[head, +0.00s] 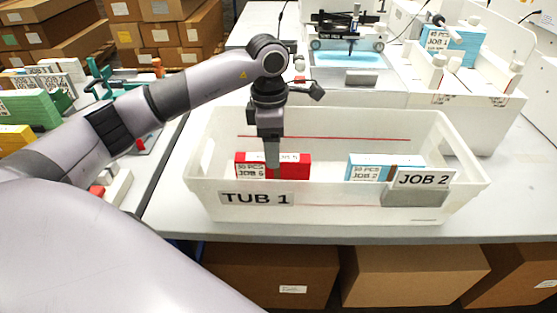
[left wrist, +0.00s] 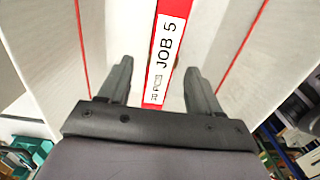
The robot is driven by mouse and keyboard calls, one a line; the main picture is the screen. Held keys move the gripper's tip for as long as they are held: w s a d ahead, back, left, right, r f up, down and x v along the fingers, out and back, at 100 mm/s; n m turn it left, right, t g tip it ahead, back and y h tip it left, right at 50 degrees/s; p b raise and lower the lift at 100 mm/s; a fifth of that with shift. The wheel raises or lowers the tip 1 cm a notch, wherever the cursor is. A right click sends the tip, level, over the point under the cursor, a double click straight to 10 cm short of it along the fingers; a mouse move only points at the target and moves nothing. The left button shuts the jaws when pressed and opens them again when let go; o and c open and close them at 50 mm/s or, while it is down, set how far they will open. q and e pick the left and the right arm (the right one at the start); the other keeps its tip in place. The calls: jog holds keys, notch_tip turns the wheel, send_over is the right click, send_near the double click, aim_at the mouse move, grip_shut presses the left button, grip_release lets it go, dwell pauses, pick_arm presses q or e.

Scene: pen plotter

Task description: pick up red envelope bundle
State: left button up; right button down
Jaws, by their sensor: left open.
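The red envelope bundle (head: 295,166) stands in the left part of the white tub (head: 340,206) marked TUB 1, with a white label on it. In the left wrist view the red bundle (left wrist: 176,8) runs between my two open fingers, with its JOB 5 label facing up; a gap shows on both sides. My left gripper (head: 272,168) points straight down into the tub at the bundle, open. It also shows in the left wrist view (left wrist: 157,88). The fingertips are partly hard to make out in the head view. My right gripper is not in view.
A light blue bundle (head: 384,167) stands in the right part of the tub, behind a JOB 2 card (head: 424,180). The tub's front and side walls rise around the bundles. A pen plotter (head: 348,50) stands behind. Cardboard boxes (head: 270,270) sit below the table.

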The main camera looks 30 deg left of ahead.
aim_at(273, 171)
pick_arm(q)
jog(key=shift+a+f, duration=0.2)
jog(key=shift+a, duration=0.15)
jog(key=shift+f, duration=0.35)
jog(key=f, duration=0.4)
jog(key=f+p, duration=0.1)
jog(key=f, duration=0.1)
jog(key=shift+s+d+f, duration=0.1)
jog(key=shift+d+f, duration=0.2)
jog(key=shift+d, duration=0.05)
jog(key=c, duration=1.2)
